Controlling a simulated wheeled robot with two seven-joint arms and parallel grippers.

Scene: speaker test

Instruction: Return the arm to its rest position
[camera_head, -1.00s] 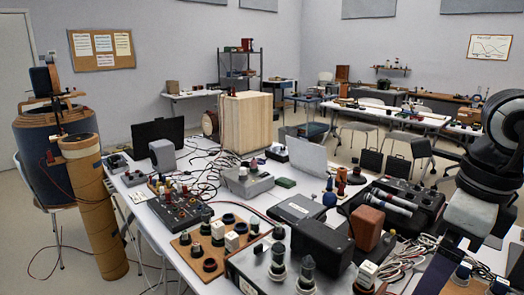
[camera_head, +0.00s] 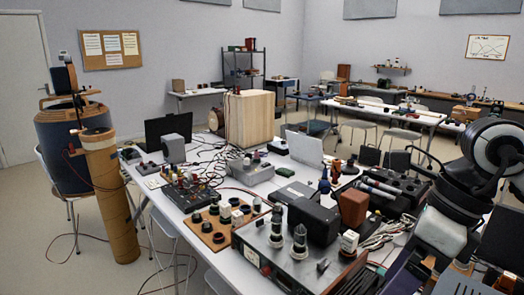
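My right arm (camera_head: 490,165) comes in at the right edge. It shows a large round black-and-white joint, and a pale link (camera_head: 440,232) below it hangs over the right end of the near table. Dark parts at the lower right are crowded together, and I cannot make out any gripper fingers among them. My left arm and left gripper do not show.
The near white table (camera_head: 222,262) is crowded with a wooden box (camera_head: 250,118), a brown block (camera_head: 353,207), a metal instrument box (camera_head: 285,262) and cables. A tall brown tube (camera_head: 112,205) stands to its left. Open floor (camera_head: 45,245) lies at the lower left.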

